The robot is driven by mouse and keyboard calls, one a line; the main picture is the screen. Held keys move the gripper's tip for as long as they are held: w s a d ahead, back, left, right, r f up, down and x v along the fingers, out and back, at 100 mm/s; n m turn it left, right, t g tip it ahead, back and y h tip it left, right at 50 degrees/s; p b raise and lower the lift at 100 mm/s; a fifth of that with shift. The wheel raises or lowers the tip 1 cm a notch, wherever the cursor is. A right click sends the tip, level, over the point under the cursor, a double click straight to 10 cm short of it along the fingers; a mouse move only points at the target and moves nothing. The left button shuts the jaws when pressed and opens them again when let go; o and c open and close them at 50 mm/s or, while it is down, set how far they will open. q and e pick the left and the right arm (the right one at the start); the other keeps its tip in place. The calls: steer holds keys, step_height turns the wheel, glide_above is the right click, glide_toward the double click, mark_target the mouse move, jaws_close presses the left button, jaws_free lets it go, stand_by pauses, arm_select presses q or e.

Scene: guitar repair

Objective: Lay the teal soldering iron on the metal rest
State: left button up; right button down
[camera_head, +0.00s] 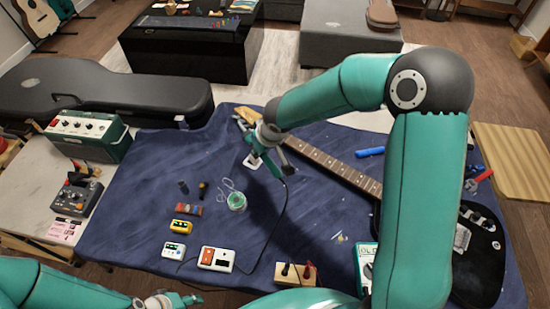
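My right gripper (266,158) is above the blue mat, left of the guitar neck. It appears shut on the teal soldering iron (270,166), which is partly hidden by the fingers and hangs tilted. A black cord runs from the iron down to a white station with an orange part (216,259). A small teal spool-like item (237,201) with pale wire loops stands on the mat, left of and nearer than the gripper. I cannot tell surely which item is the metal rest. My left gripper (184,300) is low at the front edge; its finger opening is unclear.
A guitar (480,250) lies across the right, its neck (340,168) reaching behind my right gripper. Small yellow (181,227) and white (174,251) boxes, a wooden block (296,273) and a meter (366,262) stand in front. The blue mat (140,195) is clear at left.

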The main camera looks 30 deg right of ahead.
steer(key=shift+w+d+f+n+y+b, duration=0.4)
steer(key=shift+d+f+n+b, duration=0.65)
steer(key=shift+f, duration=1.65)
steer(key=shift+w+d+f+n+y+b, duration=0.5)
steer(key=shift+d+f+b, duration=0.85)
steer(key=shift+f, duration=1.3)
steer(key=shift+w+d+f+n+y+b, duration=0.2)
steer(key=shift+w+d+f+n+b, duration=0.3)
steer(key=shift+d+f+n+b, duration=1.5)
steer(key=shift+a+f+m, duration=0.85)
steer(key=shift+a+m, duration=0.15)
steer(key=shift+m, duration=0.05)
steer(key=shift+s, duration=0.1)
